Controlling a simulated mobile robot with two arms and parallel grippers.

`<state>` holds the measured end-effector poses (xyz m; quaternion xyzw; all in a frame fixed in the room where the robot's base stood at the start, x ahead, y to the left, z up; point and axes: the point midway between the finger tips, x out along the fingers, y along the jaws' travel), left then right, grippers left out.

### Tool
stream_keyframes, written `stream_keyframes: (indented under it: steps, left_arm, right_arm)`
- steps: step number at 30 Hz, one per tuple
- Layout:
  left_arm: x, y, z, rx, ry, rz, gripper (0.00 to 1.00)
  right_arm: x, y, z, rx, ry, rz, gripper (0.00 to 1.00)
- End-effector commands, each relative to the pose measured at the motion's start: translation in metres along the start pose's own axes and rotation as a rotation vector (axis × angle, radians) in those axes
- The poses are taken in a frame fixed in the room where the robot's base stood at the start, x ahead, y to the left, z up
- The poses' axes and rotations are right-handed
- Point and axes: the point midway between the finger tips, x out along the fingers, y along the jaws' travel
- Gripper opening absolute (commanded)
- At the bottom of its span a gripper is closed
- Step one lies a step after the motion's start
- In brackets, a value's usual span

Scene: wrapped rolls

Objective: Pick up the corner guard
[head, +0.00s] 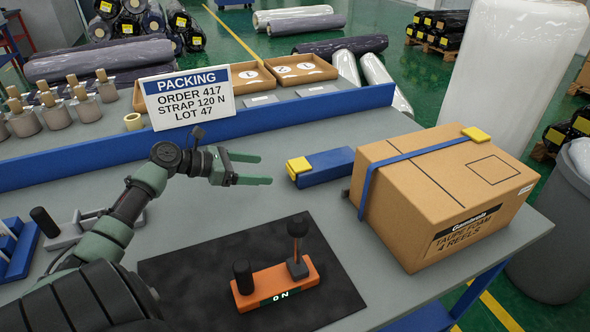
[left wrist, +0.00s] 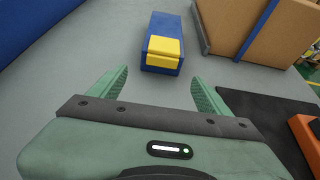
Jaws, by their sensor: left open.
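A yellow corner guard (head: 299,168) sits on the near end of a blue block (head: 330,165) on the grey table. In the left wrist view the guard (left wrist: 165,53) lies straight ahead, beyond the fingertips, on the blue block (left wrist: 167,25). My left gripper (head: 265,170) is open and empty, a short way left of the guard and apart from it. Its two green fingers also show in the left wrist view (left wrist: 159,75). Another yellow corner guard (head: 476,134) sits on the carton's top edge, at the blue strap's end. My right gripper is not seen.
A strapped cardboard carton (head: 435,195) stands right of the blue block. An orange device (head: 277,287) with a black-knobbed lever lies on a dark mat (head: 190,270) in front. A packing sign (head: 188,98) stands behind the arm, by a blue ledge (head: 80,160).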

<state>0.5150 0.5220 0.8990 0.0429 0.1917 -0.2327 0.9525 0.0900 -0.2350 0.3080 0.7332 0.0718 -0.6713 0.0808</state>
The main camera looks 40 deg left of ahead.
Motion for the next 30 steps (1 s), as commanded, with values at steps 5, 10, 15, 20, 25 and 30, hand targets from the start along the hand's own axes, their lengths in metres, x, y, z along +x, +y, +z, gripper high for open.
stream_keyframes:
  steps: [5, 10, 15, 20, 25, 30]
  left_arm:
    - [0.016, -0.001, -0.003, 0.000, -0.002, -0.002, 0.78]
    - [0.035, -0.001, -0.002, 0.000, -0.001, -0.001, 0.78]
    - [0.061, -0.001, -0.002, 0.000, -0.003, -0.001, 0.78]
    - [0.077, -0.002, -0.003, 0.000, 0.000, -0.001, 0.78]
    - [0.080, -0.002, -0.003, 0.001, 0.000, 0.000, 0.78]
    - [0.079, -0.002, -0.003, 0.000, 0.000, -0.001, 0.56]
  right_arm:
    - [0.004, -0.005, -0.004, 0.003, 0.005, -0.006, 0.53]
    - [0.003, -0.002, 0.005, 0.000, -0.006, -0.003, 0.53]
    - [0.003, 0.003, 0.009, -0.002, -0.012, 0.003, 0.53]
    - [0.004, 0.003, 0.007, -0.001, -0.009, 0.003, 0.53]
    - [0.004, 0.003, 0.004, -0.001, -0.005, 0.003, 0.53]
    - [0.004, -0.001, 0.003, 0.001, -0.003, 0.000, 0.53]
